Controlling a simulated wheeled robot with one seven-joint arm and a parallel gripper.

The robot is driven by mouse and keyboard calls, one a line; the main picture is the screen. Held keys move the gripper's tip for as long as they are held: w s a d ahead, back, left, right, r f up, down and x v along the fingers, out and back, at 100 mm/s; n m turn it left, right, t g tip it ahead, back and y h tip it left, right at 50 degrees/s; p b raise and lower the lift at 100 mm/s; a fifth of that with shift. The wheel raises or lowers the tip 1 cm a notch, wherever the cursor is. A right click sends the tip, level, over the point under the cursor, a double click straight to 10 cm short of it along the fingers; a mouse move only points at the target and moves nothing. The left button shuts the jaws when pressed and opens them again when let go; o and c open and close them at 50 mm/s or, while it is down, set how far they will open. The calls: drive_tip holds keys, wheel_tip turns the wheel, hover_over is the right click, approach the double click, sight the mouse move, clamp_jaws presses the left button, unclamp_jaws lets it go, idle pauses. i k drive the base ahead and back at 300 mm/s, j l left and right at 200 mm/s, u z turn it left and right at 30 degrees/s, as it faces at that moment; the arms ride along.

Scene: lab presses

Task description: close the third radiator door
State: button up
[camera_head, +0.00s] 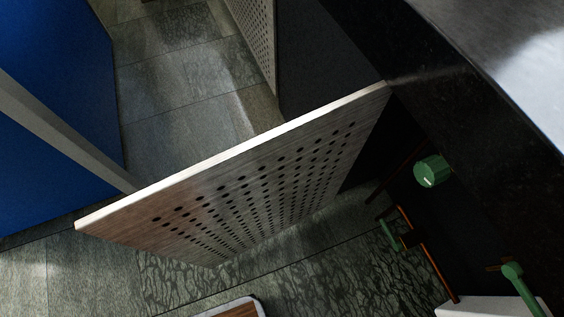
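A perforated wooden door panel (240,193) with a pale top edge stands swung open in the middle of the view. Its right end meets the dark cabinet front below the counter, and its free end points to the lower left. Beside it an open compartment shows a green knob (431,171), copper pipes (418,236) and green valve handles (512,271). I cannot tell from this view whether this is the third door. My gripper is not in view.
A black countertop edge (460,75) runs along the upper right. Another perforated panel (252,40) stands at the top. A blue panel (55,90) with a grey bar (65,130) is at left. Tiled floor (185,100) is clear between them. A wooden-topped item (232,309) shows at the bottom edge.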

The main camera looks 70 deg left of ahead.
sight(207, 214)
drive_tip(key=k+j+u, duration=0.3)
drive_tip(key=k+j, duration=0.25)
drive_tip(key=k+j+u, duration=0.15)
drive_tip(key=j, duration=0.25)
drive_tip(key=k+j+u, duration=0.15)
drive_tip(key=j, duration=0.2)
